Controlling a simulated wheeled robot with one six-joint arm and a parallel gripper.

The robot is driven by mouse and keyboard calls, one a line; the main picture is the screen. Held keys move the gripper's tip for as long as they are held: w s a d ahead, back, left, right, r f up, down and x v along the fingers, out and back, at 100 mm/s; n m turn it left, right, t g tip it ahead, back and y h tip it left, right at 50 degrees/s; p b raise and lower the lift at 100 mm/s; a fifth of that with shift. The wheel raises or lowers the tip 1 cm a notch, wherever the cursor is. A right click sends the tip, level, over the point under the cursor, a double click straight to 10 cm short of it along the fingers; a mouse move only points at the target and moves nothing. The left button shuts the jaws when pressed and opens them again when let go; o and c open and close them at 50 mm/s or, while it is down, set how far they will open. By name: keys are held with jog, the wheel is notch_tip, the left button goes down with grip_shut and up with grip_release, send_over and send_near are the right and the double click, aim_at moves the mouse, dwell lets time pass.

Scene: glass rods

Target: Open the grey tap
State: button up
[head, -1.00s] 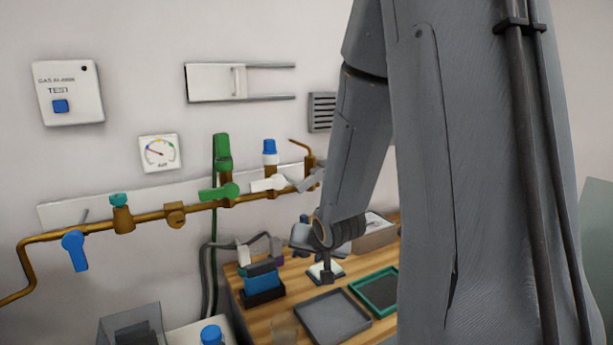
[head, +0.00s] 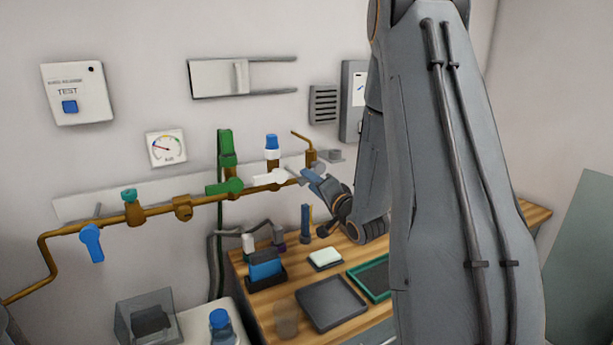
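The brass pipe (head: 160,212) runs along the wall and carries several taps. The grey tap's lever (head: 300,175) is at the pipe's right end, below a bent brass spout (head: 303,139). My gripper (head: 311,178) is at this right end, right beside the grey lever and partly covering it. I cannot tell whether it touches the lever. The fingers are small and overlap the tap, so their opening cannot be made out. The white tap lever (head: 270,178) and green tap lever (head: 224,187) are just to the left. A blue lever (head: 92,243) hangs down at the far left.
A wooden bench (head: 277,291) below holds a grey tray (head: 331,303), a green-rimmed tray (head: 368,280), a blue rack (head: 265,266) and an upright dark blue object (head: 305,222). A pressure dial (head: 166,148) and a test box (head: 78,94) are on the wall.

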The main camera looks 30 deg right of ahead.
aim_at(306, 182)
jog(key=shift+w+p, duration=0.4)
jog(key=shift+w, duration=1.4)
grip_shut()
